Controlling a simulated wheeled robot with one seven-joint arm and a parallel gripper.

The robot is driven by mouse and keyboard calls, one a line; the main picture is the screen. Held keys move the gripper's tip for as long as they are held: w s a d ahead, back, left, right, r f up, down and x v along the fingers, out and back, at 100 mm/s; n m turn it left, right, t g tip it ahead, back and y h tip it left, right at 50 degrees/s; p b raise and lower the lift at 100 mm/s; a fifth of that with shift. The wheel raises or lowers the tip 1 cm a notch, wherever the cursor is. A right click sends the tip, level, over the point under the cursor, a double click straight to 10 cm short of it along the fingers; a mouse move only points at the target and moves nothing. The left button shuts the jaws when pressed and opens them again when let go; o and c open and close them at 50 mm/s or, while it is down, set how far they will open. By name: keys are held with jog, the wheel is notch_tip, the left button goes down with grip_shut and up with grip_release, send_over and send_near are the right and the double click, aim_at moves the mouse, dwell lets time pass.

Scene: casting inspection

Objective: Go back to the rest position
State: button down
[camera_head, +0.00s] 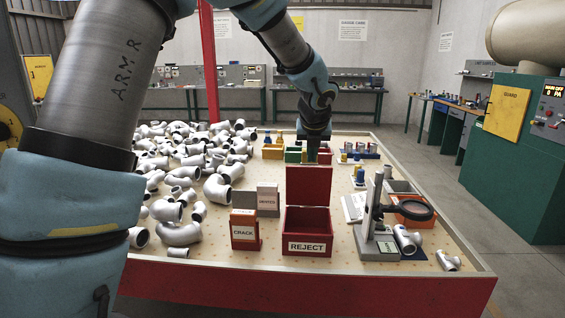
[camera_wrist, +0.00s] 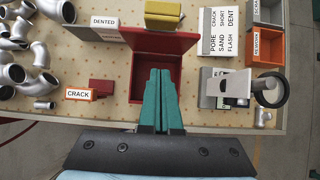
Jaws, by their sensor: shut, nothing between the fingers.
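My gripper (camera_head: 312,150) is above the table behind the red REJECT box (camera_head: 307,247), its lower end partly hidden by the box's raised lid. In the wrist view my gripper (camera_wrist: 160,72) has its two green fingers together with nothing between them. The fingers overlap the open red box (camera_wrist: 142,85) in that view. The inside of the box is partly covered by the fingers, and I see no part in what shows of it.
Many silver pipe fittings (camera_head: 180,233) cover the table's left side. A CRACK holder (camera_head: 244,232) stands left of the box, a magnifier stand (camera_head: 376,220) right of it. Small coloured blocks (camera_head: 273,151) stand behind. The red table edge (camera_head: 300,287) is in front.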

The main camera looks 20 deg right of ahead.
jog(key=s+a+f+n+g+y, duration=0.1)
jog(key=a+f+n, duration=0.1)
jog(key=a+n, duration=0.8)
jog(key=a+f+n+g+y, duration=0.1)
jog(key=a+f+n, duration=0.1)
jog(key=a+n, duration=0.75)
jog(key=s+a+f+n+g, duration=0.1)
jog(key=s+a+f+n, duration=0.1)
jog(key=s+a+n, duration=0.4)
jog(key=s+a+f+n+g, duration=0.1)
jog(key=s+a+n, duration=0.6)
jog(key=a+n, duration=0.7)
jog(key=shift+a+f+g+y, duration=0.2)
jog(key=shift+f+g+y, duration=0.1)
jog(key=shift+f, duration=0.5)
jog(key=c, duration=1.5)
grip_release()
